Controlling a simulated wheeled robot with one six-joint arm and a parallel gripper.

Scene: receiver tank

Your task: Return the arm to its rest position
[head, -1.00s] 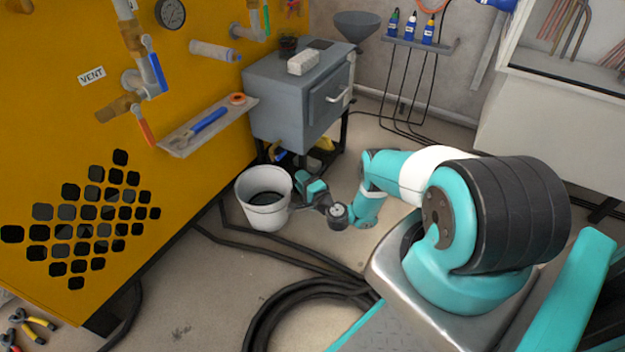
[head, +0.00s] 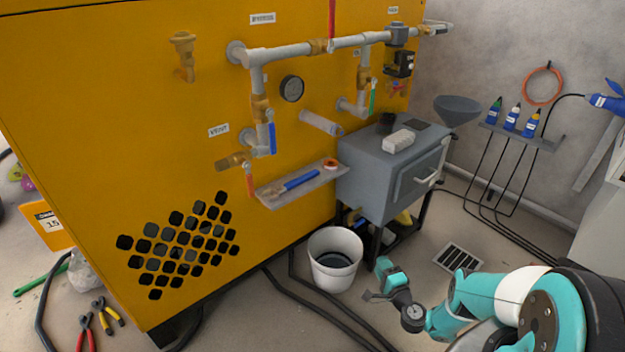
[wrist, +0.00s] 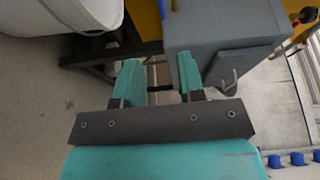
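My arm is folded low at the bottom right of the head view, with my gripper (head: 372,296) just right of the white bucket (head: 335,262). In the wrist view my gripper (wrist: 160,82) shows two teal fingers set apart with an empty gap between them. Nothing is held. Part of the bucket (wrist: 62,14) shows at the top left of the wrist view, apart from the fingers. The grey cabinet (wrist: 222,40) stands beyond the fingers.
The yellow tank housing (head: 90,130) with pipes and valves fills the left. A small shelf (head: 268,196) juts from it beside the grey cabinet (head: 375,170). Black hoses (head: 305,305) cross the floor. A floor grate (head: 458,257) lies right of the cabinet, with open floor around it.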

